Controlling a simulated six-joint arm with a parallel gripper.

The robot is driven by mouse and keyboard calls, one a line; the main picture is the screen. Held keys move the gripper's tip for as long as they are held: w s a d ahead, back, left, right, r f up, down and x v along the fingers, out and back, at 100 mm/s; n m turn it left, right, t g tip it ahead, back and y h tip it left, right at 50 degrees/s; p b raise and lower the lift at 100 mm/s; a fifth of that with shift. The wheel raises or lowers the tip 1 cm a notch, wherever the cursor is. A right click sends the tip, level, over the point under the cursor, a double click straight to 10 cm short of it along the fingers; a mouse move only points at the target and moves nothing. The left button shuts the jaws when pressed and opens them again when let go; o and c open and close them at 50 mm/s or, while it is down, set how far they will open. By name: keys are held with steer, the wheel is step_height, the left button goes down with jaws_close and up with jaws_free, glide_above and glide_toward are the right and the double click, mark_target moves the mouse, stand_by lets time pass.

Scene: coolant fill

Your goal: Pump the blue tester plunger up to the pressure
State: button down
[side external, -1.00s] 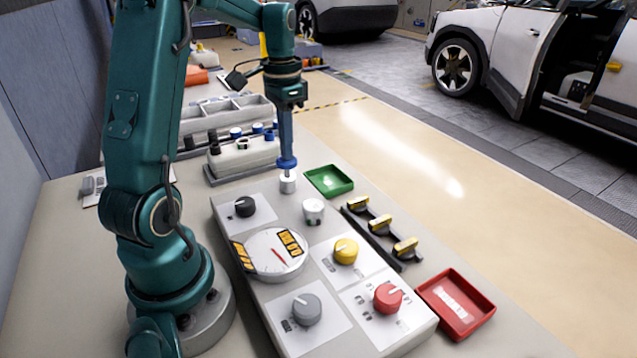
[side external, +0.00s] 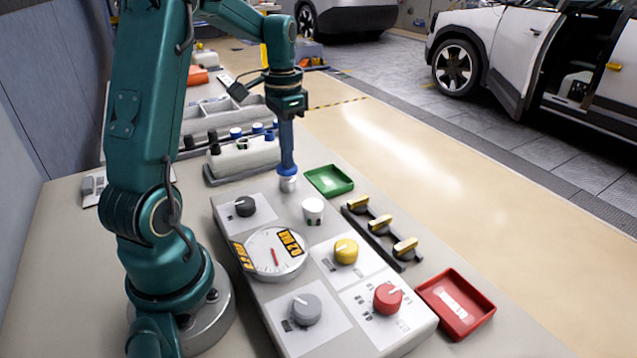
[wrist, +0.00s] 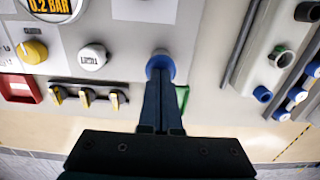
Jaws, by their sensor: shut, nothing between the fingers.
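The blue plunger (side external: 287,171) sits low on its short white cylinder (side external: 287,185) at the far end of the grey panel. My gripper (side external: 287,164) is shut and points straight down, its fingertips at the top of the plunger. In the wrist view my shut fingers (wrist: 160,82) reach the round blue plunger top (wrist: 160,64) and cover part of it. The round gauge (side external: 262,262) has a red needle, and its display (wrist: 49,8) reads 0.2 BAR in the wrist view.
A white cap (side external: 313,209) stands close by on the panel. A green tray (side external: 345,188) lies just right of the plunger. Black (side external: 244,206), yellow (side external: 346,251), grey (side external: 306,309) and red (side external: 388,298) knobs stand nearer. A rack of yellow-handled parts (side external: 380,224) sits beside the panel.

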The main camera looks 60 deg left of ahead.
step_height(320, 180, up, 13)
steer(key=shift+r, duration=0.15)
stand_by(0.4)
stand_by(1.1)
step_height(320, 180, up, 2)
steer(key=shift+r, duration=0.2)
stand_by(0.6)
steer(key=shift+f, duration=7)
